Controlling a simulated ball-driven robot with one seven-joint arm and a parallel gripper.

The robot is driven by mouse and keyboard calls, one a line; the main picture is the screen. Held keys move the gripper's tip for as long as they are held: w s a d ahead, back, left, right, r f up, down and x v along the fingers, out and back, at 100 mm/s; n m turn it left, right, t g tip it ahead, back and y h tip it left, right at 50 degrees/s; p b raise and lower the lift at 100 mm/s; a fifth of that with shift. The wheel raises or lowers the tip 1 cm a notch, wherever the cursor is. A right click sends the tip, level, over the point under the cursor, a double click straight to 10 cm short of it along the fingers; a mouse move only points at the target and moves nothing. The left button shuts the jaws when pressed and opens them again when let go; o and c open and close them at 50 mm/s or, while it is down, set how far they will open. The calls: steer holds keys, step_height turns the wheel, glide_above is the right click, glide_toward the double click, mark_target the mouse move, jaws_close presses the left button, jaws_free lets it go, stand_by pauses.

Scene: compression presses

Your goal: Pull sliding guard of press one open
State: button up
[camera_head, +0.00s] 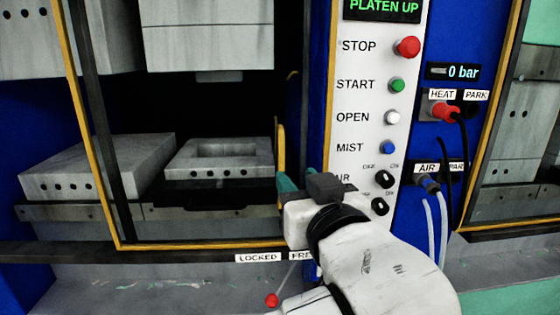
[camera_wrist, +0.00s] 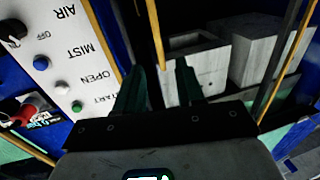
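The sliding guard of the press, a yellow-edged frame with a dark upright (camera_head: 86,120), stands across the press opening in the head view. A short yellow upright handle (camera_head: 281,140) is at its right side, beside the control panel. My gripper (camera_head: 288,182) is at the handle's lower part, its teal fingers partly hidden by its own body. In the wrist view, the fingers (camera_wrist: 160,75) are apart, with a yellow bar (camera_wrist: 157,35) and a dark upright between their tips. Gaps show beside the bar; contact is not clear.
The white control panel (camera_head: 372,90) with buttons and knobs is close to the right of my gripper. A lever with a red knob (camera_head: 272,300) hangs below the LOCKED/FREE labels (camera_head: 260,258). Hoses (camera_head: 435,225) run down at right. Grey mould blocks (camera_head: 220,158) sit behind the guard.

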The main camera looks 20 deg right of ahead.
mark_target(282, 160)
steer(key=w, duration=0.5)
steer(key=w+d+p, duration=0.1)
steer(key=w, duration=0.1)
steer(key=shift+w, duration=0.4)
jaws_close()
